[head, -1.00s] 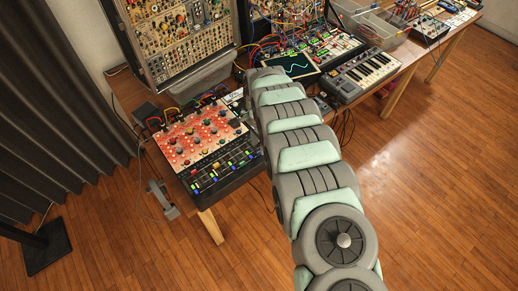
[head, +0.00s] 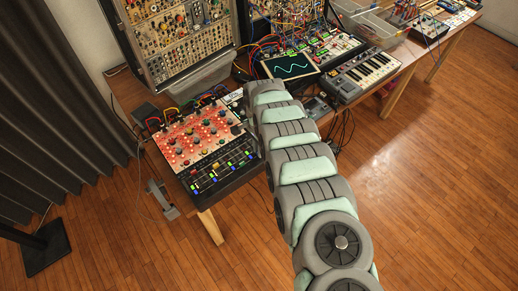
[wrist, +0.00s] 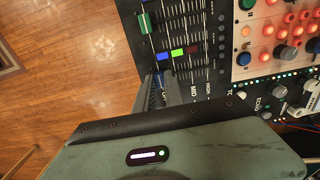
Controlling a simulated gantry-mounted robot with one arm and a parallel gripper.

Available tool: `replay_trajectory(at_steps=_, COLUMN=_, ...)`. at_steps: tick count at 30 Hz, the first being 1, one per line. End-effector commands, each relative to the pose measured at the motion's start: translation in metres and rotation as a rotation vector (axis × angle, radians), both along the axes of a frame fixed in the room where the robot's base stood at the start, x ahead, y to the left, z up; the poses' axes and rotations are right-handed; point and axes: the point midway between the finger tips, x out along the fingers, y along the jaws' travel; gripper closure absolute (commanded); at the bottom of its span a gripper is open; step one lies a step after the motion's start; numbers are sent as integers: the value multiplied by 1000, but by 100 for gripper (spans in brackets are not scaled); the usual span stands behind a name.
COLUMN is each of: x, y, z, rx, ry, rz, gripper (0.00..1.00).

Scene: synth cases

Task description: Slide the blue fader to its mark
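The blue fader cap (wrist: 162,56) is on the dark fader panel (wrist: 180,14) in the wrist view, beside a green cap (wrist: 177,53) and a red cap (wrist: 191,50). My gripper (wrist: 160,76) has two grey fingers with a narrow gap between them. The fingertips are just below the blue cap in the picture, and the cap is not seen between them. Whether they touch it I cannot tell. In the head view the fader panel (head: 222,172) shows several small coloured caps; my arm hides the gripper there. I cannot make out the mark.
A red-lit knob panel (head: 195,135) with plugged cables adjoins the faders. A tilted screen (head: 290,66) and a keyboard (head: 362,75) stand farther right on the wooden table. The wooden floor (wrist: 60,70) lies open left of the fader panel.

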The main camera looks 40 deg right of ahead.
Motion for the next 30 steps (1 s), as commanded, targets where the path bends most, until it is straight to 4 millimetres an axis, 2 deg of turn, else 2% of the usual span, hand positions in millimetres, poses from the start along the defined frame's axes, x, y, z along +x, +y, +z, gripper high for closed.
replay_trajectory(at_steps=1, x=0, y=0, z=0, rx=0, ry=0, rz=0, gripper=92)
replay_trajectory(at_steps=4, x=0, y=0, z=0, rx=0, ry=0, rz=0, gripper=100)
replay_trajectory(at_steps=30, x=0, y=0, z=0, rx=0, ry=0, rz=0, gripper=100)
